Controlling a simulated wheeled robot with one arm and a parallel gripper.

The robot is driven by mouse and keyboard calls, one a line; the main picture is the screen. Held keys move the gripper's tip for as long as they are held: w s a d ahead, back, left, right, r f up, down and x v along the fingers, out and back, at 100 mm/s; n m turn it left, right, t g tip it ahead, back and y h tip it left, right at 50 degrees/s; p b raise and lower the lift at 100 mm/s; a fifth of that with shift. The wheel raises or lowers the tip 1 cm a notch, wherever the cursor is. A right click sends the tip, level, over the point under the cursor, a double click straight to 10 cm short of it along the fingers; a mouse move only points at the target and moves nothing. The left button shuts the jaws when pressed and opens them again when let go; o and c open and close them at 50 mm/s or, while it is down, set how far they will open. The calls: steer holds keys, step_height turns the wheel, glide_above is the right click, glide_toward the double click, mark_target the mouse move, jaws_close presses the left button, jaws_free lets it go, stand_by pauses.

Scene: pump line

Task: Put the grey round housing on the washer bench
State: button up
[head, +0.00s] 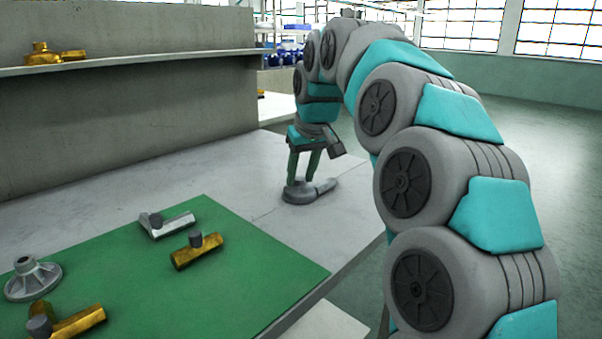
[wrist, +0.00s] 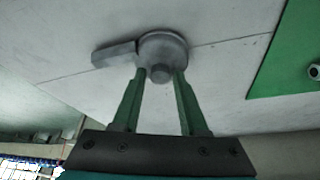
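The grey round housing (head: 299,194), a low disc with a spout to one side and a small central stub, sits on the pale bench top. In the wrist view, the housing (wrist: 172,44) lies at the fingertips, its spout pointing left. My gripper (head: 303,176) points down over it. Its two green fingers are apart, either side of the stub in the wrist view (wrist: 159,76), with gaps beside the stub. Whether the fingertips touch the disc is unclear. No sign on the frames tells which surface is the washer bench.
A green mat (head: 230,262) left of the housing holds a grey flanged cone (head: 33,278), a grey valve-like part (head: 166,223) and brass parts (head: 196,250). A shelf (head: 150,62) with brass parts runs along the back panel. The bench around the housing is clear.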

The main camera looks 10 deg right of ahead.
steer(key=shift+o, duration=1.2)
steer(key=shift+r, duration=0.1)
steer(key=v, duration=1.2)
